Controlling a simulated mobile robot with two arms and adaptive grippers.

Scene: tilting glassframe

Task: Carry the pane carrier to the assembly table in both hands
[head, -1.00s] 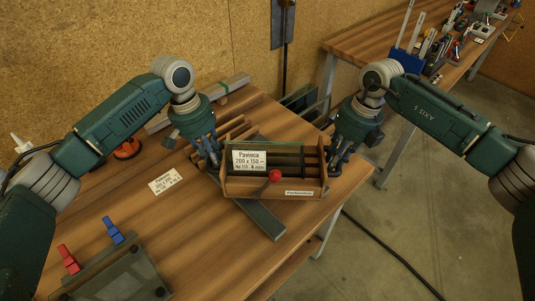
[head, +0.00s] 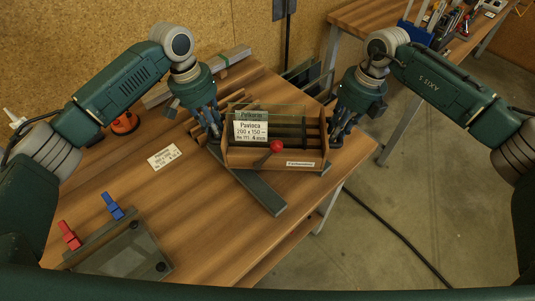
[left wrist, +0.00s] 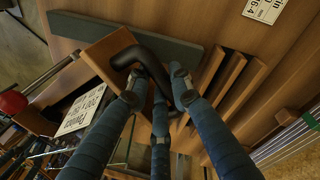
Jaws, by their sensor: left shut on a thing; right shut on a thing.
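The pane carrier (head: 250,160) is a wooden box with upright glass panes, a red knob and white labels. It is over a wooden table (head: 215,215), above a dark grey bar; I cannot tell whether it touches. My left gripper (head: 216,132) is shut on its left end, and my right gripper (head: 335,136) is shut on its right end. In the left wrist view, the fingers of the left gripper (left wrist: 155,88) close around a black handle (left wrist: 145,58) on the carrier's wooden end. The right gripper's grip is partly hidden.
The grey bar (head: 262,195) lies aslant on the table. A plate fixture (head: 125,250) with red and blue clamps stands at the near left. A paper card (head: 163,157) lies left of the carrier. Another table (head: 350,18) with tools stands at the back right, beyond open floor.

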